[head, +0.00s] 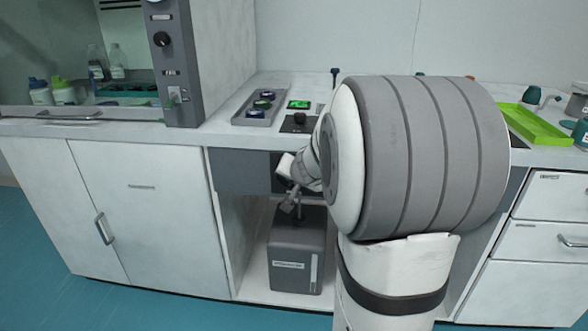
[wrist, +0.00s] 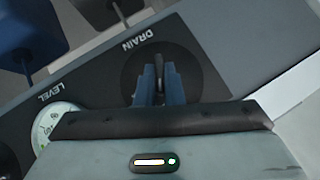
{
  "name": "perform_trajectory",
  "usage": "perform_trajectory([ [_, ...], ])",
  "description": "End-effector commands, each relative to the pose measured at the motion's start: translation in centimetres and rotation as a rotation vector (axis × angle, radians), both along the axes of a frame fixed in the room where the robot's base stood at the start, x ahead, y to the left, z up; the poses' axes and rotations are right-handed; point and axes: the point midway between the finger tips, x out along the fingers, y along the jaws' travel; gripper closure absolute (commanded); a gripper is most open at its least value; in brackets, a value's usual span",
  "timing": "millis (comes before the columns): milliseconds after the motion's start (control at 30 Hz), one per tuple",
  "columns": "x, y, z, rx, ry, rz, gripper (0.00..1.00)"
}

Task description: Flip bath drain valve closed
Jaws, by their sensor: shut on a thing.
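The drain valve shows in the wrist view as a dark round plate beside the word DRAIN, with a thin upright lever (wrist: 159,66) at its middle. My gripper (wrist: 158,76) has its two blue fingers closed on either side of this lever, shut on it. In the head view my gripper (head: 290,204) is at the open bay under the bench, above a grey box. The valve itself is hidden by my arm in the head view. I cannot tell from the lever's angle which valve setting it is at.
A round LEVEL gauge (wrist: 52,122) sits left of the valve on the same dark panel. The grey box (head: 296,255) stands in the bay. A grey tray (head: 247,120) and a green tray (head: 540,127) are on the bench. White cupboard doors (head: 140,215) flank the bay at left.

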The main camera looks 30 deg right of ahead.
Motion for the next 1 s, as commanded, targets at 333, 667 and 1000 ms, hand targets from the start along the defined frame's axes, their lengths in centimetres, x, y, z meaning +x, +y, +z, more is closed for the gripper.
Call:
perform_trajectory([
  [333,0.06,0.32,0.74,-0.169,0.125,0.003,1.0],
  [667,0.16,0.41,0.63,-0.293,0.21,0.002,1.0],
  [1000,0.18,0.45,0.21,-0.366,0.256,0.002,1.0],
])
